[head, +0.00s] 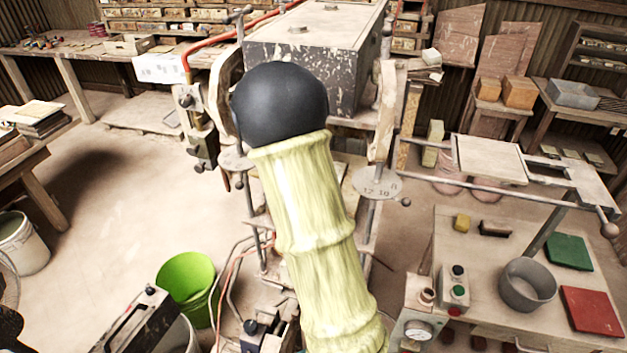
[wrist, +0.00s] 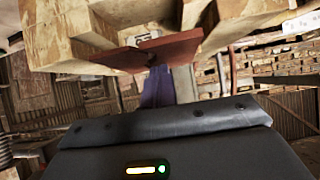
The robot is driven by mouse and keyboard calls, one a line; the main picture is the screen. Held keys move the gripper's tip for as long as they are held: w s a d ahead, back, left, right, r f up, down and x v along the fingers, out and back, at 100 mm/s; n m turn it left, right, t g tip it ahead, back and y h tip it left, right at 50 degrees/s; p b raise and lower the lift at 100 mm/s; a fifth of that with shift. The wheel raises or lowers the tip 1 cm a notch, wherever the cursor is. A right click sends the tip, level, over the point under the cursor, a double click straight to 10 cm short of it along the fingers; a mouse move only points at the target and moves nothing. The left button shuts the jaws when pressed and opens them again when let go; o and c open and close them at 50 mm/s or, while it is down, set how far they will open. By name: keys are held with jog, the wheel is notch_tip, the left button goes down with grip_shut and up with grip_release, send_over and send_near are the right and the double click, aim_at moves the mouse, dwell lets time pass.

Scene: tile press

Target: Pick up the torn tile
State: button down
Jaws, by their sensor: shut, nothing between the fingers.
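In the wrist view, a flat reddish-brown piece (wrist: 185,47) with a broken-looking notch in its edge lies under pale wooden blocks. It looks like the torn tile, but I cannot be sure. My gripper (wrist: 165,72) is shut and empty, with its narrow purple and grey fingers close to this piece. I cannot tell whether they touch it. In the head view my sleeved arm crosses the middle, and my gripper is hidden behind it. I cannot make out the torn tile there.
The press (head: 310,45) stands directly ahead, partly behind my arm. On the right, a table (head: 455,225) holds a grey pot (head: 527,284), a green square (head: 568,251) and a red square (head: 590,311). A green bucket (head: 187,275) stands on the floor. Open floor shows at left.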

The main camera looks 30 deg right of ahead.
jog(key=shift+s+d+f, duration=0.1)
jog(key=shift+s+f, duration=0.1)
jog(key=shift+f, duration=0.15)
jog(key=shift+d+r, duration=0.1)
jog(key=shift+d+r+p, duration=0.1)
jog(key=shift+r+p, duration=0.35)
jog(key=shift+p, duration=0.05)
jog(key=shift+w+d+r+p, duration=0.1)
jog(key=shift+d+r+p, duration=0.05)
jog(key=shift+r+p, duration=0.15)
jog(key=shift+w+d+f, duration=0.1)
jog(key=shift+w, duration=0.05)
jog(key=shift+r, duration=0.2)
